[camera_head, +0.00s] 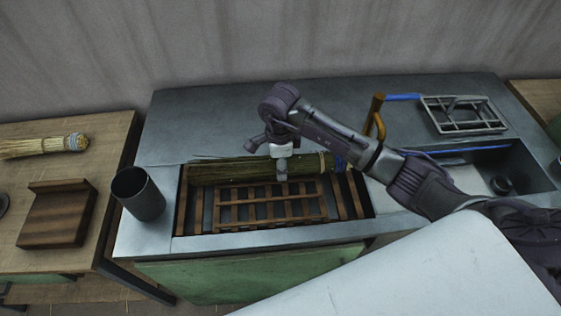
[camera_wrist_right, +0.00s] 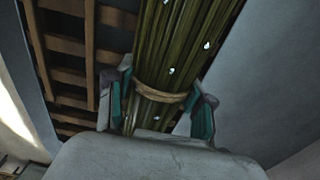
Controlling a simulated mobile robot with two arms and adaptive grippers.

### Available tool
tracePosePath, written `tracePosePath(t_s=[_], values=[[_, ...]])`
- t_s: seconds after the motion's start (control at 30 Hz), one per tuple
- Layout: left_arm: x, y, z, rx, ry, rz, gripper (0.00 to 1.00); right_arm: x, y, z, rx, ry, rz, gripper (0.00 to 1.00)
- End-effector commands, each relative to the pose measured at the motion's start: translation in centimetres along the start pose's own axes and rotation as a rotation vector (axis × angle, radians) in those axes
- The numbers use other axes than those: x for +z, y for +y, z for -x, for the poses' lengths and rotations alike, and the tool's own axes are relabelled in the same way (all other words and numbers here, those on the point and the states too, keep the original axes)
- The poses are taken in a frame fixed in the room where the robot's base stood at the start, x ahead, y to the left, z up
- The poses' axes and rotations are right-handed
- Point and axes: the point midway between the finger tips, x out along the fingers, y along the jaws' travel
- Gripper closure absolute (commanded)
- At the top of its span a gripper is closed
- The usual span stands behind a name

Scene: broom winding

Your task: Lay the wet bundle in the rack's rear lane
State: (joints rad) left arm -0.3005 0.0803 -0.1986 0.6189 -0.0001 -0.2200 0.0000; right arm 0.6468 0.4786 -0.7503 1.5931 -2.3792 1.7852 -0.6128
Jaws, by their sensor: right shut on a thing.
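The wet bundle (camera_head: 230,170) is a long sheaf of dark green-brown stalks, tied with a pale band and with blue at its right end. It lies lengthwise along the back of the wooden slatted rack (camera_head: 262,214), in or just over the rear lane; I cannot tell if it rests on the slats. My right gripper (camera_head: 282,174) is on the bundle's middle from above. In the right wrist view, the right gripper (camera_wrist_right: 160,108) has its teal pads on both sides of the bundle (camera_wrist_right: 168,60), around a tan band. My left gripper is not in view.
A dark cup (camera_head: 138,194) stands left of the rack. A pale bundle (camera_head: 45,145) and a wooden block (camera_head: 58,213) are on the left table. A sink (camera_head: 500,168), a brass tap (camera_head: 376,115) and a wire rack (camera_head: 463,114) are at the right.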

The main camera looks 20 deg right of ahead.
Motion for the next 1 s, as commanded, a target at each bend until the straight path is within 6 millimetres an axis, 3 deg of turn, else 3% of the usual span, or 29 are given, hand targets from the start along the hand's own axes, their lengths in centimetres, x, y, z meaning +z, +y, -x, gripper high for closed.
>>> tracePosePath(t_s=[0.47,0.5,0.67,1.0], values=[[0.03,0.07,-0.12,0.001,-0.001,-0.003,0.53,-0.02,-0.04,-0.11,-0.001,0.0,-0.001,0.84],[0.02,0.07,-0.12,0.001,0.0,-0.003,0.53,-0.02,-0.04,-0.11,-0.001,0.0,-0.001,0.44],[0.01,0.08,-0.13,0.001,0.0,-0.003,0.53,-0.02,-0.04,-0.12,-0.001,0.0,-0.001,0.18],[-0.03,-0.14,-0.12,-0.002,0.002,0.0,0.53,-0.02,-0.05,0.06,-0.001,0.0,-0.001,0.18]])
